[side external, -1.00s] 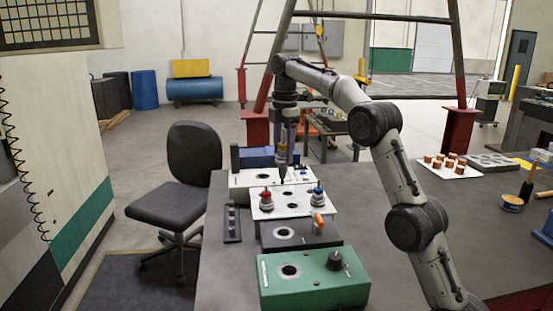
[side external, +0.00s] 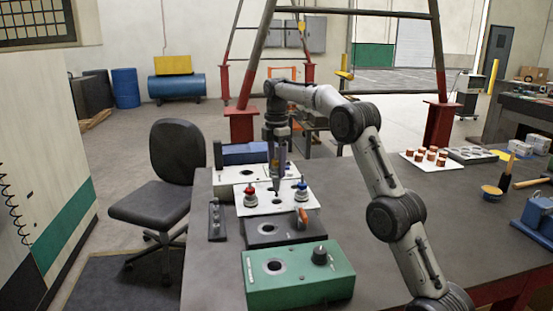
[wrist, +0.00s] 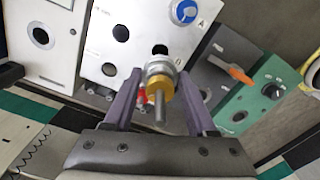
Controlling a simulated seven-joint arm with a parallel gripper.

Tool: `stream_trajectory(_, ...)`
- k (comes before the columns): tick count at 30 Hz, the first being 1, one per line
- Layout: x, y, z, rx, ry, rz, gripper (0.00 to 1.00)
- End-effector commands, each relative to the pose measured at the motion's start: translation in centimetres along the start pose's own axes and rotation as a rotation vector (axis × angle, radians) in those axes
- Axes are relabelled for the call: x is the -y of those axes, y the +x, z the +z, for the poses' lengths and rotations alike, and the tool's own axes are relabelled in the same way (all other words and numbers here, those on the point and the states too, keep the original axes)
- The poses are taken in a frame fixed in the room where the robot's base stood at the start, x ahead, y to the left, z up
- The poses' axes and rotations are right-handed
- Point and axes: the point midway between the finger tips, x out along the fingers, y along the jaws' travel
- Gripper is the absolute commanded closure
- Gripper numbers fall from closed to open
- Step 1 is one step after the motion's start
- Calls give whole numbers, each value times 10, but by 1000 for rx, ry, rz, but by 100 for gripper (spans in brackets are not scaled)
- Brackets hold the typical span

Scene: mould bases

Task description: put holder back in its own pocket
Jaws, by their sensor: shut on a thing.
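My gripper (wrist: 160,78) is shut on the holder (wrist: 160,86), which has a yellow collar, a silvery ring and a grey pin. The two purple fingers flank it. In the side view my gripper (side external: 277,172) points down over the white panel (side external: 307,203), with a dark pointed tip just above and slightly behind a dark hole in the panel. The wrist view shows several round holes in this panel (wrist: 95,45), one right beside the holder's head. Whether the tip touches the panel cannot be told. Which hole is the holder's own pocket cannot be told.
The panel carries a red knob (side external: 250,196) and a blue knob (side external: 302,190). In front stand a dark block (side external: 275,240) with an orange lever (side external: 303,218) and a green box (side external: 300,293) with a black knob. Another white box (side external: 228,180) stands behind.

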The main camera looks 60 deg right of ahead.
Motion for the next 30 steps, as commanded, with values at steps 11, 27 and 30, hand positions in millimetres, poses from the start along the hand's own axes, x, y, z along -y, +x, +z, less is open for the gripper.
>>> stream_trajectory(11, 0, 28, 0, 0, 0, 3, 100)
stream_trajectory(27, 0, 68, 0, 0, 0, 4, 100)
stream_trajectory(30, 0, 73, 0, 0, 0, 4, 100)
